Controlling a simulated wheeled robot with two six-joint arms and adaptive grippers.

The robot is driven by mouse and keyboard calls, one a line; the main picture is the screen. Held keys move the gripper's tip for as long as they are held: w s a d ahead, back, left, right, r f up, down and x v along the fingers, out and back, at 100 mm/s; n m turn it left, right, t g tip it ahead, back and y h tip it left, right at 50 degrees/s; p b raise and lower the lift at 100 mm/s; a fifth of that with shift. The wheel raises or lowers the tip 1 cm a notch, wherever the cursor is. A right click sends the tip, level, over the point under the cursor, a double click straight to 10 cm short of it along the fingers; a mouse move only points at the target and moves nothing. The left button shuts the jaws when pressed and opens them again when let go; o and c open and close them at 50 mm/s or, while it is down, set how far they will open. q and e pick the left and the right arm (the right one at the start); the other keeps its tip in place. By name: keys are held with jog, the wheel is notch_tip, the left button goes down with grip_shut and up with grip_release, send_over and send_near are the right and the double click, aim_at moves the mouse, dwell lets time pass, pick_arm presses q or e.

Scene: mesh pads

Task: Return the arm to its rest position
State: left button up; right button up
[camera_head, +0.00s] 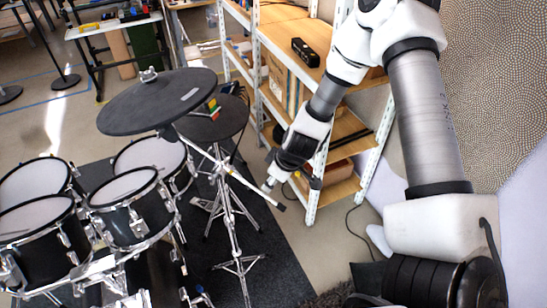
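My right arm comes down from the upper right of the head view, bent over the shelf. Its dark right gripper (291,184) hangs beside the drum kit, with its two fingertips apart and nothing visible between them. One fingertip overlaps the thin boom rod of the cymbal stand (222,160) in the picture; I cannot tell whether they touch. My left arm and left gripper are not in view.
A black cymbal (157,101) and several drums (129,200) stand on a dark mat (283,262) at the left. A white-framed wooden shelf (345,128) stands behind my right forearm. A workbench (110,27) is at the back left.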

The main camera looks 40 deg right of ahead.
jog(key=shift+s+r, duration=0.15)
jog(key=shift+r, duration=0.4)
jog(key=s+a+f+m+g+b, duration=0.1)
jog(key=s+a+f, duration=0.2)
jog(key=s+f, duration=0.3)
jog(key=s+a+f+m+g+b, duration=0.2)
jog(key=s+a+f, duration=0.1)
jog(key=s+f, duration=0.4)
jog(key=s+a+f+m+g+h+b, duration=0.1)
jog(key=s+a+f+m+b, duration=0.1)
jog(key=s+a+f, duration=0.2)
jog(key=s+f, duration=0.3)
jog(key=s, duration=0.2)
jog(key=shift+s, duration=0.3)
dwell(1.7)
